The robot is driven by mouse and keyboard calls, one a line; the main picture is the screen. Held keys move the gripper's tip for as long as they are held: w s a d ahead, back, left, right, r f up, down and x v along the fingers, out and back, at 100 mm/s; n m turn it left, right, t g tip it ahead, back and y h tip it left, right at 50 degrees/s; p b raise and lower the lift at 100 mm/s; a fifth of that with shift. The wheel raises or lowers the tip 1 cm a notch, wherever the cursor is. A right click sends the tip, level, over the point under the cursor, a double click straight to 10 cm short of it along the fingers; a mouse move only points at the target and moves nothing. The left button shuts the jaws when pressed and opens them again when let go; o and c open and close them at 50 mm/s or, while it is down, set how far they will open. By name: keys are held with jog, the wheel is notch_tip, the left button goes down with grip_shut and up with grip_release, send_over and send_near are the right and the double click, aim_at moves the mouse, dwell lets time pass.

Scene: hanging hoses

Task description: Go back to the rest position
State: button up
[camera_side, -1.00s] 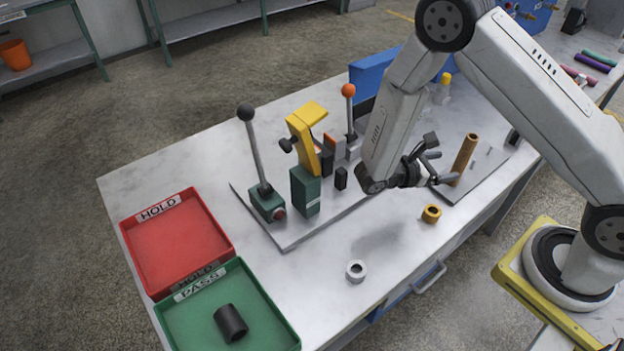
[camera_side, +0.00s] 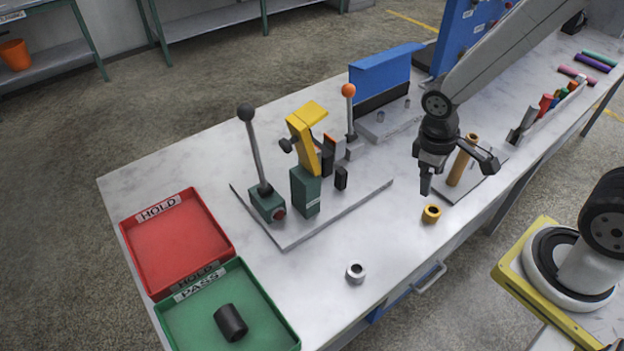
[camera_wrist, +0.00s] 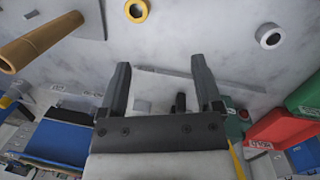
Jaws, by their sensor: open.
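My gripper (camera_side: 457,176) is open and empty, pointing down above the right part of the table in the side view. In the wrist view its two dark fingers (camera_wrist: 161,80) stand wide apart with nothing between them. A brown upright tube (camera_side: 461,160) on a grey plate stands just behind the gripper and is partly hidden by it. A yellow ring (camera_side: 431,214) lies on the table just below the gripper in the picture. It also shows at the top of the wrist view (camera_wrist: 136,11).
A lever fixture (camera_side: 306,190) with a yellow clamp stands mid-table. A white ring (camera_side: 355,272) lies near the front edge. A red HOLD tray (camera_side: 228,237) and a green PASS tray (camera_side: 285,323) holding a black cylinder (camera_side: 230,322) are at left.

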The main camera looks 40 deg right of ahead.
jog(key=r+m+t, duration=0.1)
jog(key=w+r+m+t+y, duration=0.1)
jog(key=a+r+t, duration=0.1)
jog(key=shift+w+r+m+t, duration=0.25)
jog(key=shift+w+m+t, duration=0.05)
jog(key=shift+w+m, duration=0.1)
dwell(0.9)
